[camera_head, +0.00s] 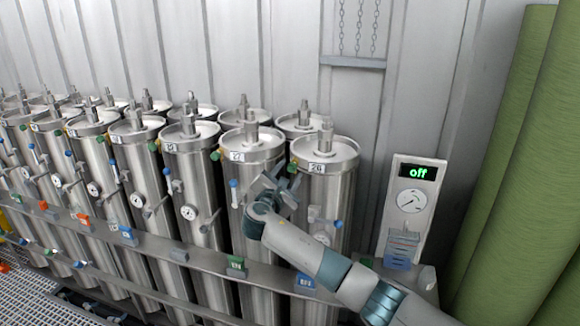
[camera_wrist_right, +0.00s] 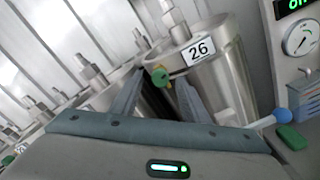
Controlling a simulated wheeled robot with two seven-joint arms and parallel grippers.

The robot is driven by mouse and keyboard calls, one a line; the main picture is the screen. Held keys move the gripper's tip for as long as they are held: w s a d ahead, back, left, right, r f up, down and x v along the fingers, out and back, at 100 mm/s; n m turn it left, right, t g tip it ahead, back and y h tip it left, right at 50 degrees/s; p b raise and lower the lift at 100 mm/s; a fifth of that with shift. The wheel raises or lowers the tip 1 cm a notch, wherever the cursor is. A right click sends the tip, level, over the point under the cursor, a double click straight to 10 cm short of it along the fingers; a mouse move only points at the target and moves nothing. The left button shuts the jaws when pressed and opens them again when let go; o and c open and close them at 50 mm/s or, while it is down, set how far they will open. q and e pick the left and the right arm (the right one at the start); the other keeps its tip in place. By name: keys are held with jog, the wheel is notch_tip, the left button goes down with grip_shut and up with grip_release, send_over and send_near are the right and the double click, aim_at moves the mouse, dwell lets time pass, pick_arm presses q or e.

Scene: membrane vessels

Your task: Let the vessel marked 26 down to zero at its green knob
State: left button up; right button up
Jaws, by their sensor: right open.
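The vessel marked 26 (camera_head: 340,158) is the steel cylinder at the right end of the front row, with its label on the upper rim. It also shows in the right wrist view (camera_wrist_right: 222,75). Its green knob (camera_head: 292,167) sits at the upper left side of the vessel. In the wrist view the green knob (camera_wrist_right: 160,76) appears between the fingertips, with a yellow part beside it. My right gripper (camera_head: 282,182) is open, its fingers pointing up at the knob; contact cannot be told. The vessel's gauge (camera_head: 321,239) is partly hidden behind my arm. My left gripper is out of view.
Vessel 27 (camera_head: 252,150) stands close on the left, with more vessels beyond. A rail with coloured tags (camera_head: 236,267) runs across their fronts. A panel reading "off" (camera_head: 418,172), with a dial, stands at right. Green columns (camera_head: 520,150) fill the far right.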

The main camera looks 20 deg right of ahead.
jog(key=shift+w+d, duration=0.45)
jog(key=shift+w, duration=0.15)
grip_shut()
jog(key=c, duration=1.1)
grip_release()
jog(key=shift+o, duration=0.2)
